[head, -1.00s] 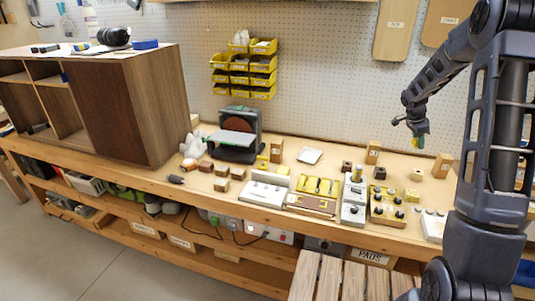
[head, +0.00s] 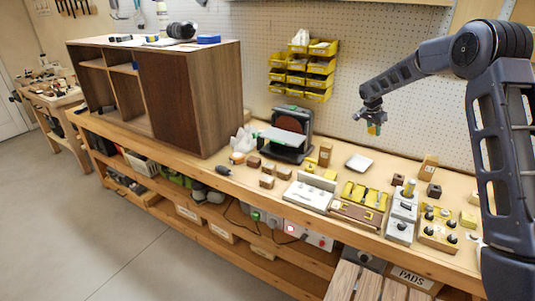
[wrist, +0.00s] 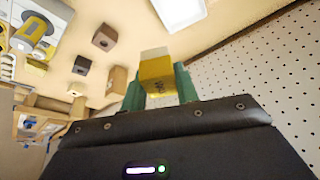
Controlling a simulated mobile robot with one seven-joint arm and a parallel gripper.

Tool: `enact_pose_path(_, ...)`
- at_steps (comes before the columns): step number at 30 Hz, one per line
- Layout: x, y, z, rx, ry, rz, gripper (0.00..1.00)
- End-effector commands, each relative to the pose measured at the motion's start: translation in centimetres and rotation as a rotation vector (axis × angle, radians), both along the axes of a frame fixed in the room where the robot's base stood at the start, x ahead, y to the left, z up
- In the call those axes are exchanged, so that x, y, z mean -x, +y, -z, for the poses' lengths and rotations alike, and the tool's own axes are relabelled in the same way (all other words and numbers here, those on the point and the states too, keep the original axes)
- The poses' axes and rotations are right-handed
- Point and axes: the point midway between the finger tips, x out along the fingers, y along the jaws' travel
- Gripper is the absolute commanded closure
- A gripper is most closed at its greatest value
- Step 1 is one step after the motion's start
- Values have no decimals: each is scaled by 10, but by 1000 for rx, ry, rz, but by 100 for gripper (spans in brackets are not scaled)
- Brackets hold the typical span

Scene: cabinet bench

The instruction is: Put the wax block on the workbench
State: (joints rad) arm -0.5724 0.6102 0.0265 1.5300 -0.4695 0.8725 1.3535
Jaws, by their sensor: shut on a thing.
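My gripper (head: 373,127) is raised above the back part of the workbench (head: 262,205), near the pegboard wall. In the wrist view its green fingers (wrist: 158,85) are shut on a yellow block with a pale top and dark lettering, the wax block (wrist: 156,72). The fingers cover its sides. In the head view the wax block is a small yellow patch at the fingertips, held clear of the bench top.
A white dish (head: 359,163) lies below and slightly left of my gripper. A wooden block (head: 428,167) stands to the right. A disc sander (head: 290,132), small blocks and yellow-topped fixtures (head: 362,195) crowd the bench. A brown cabinet (head: 190,95) fills the left end.

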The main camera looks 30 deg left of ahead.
Motion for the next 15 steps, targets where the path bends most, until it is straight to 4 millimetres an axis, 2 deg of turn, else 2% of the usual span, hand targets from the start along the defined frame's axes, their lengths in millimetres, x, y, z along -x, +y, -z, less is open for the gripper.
enact_pose_path(1, 6, 25, 0, -1, 0, -40, 92)
enact_pose_path(3, 15, 54, 1, -1, 0, -90, 92)
enact_pose_path(8, 37, 121, 1, 0, 0, -203, 92)
enact_pose_path(15, 84, 216, 2, -2, -1, -371, 92)
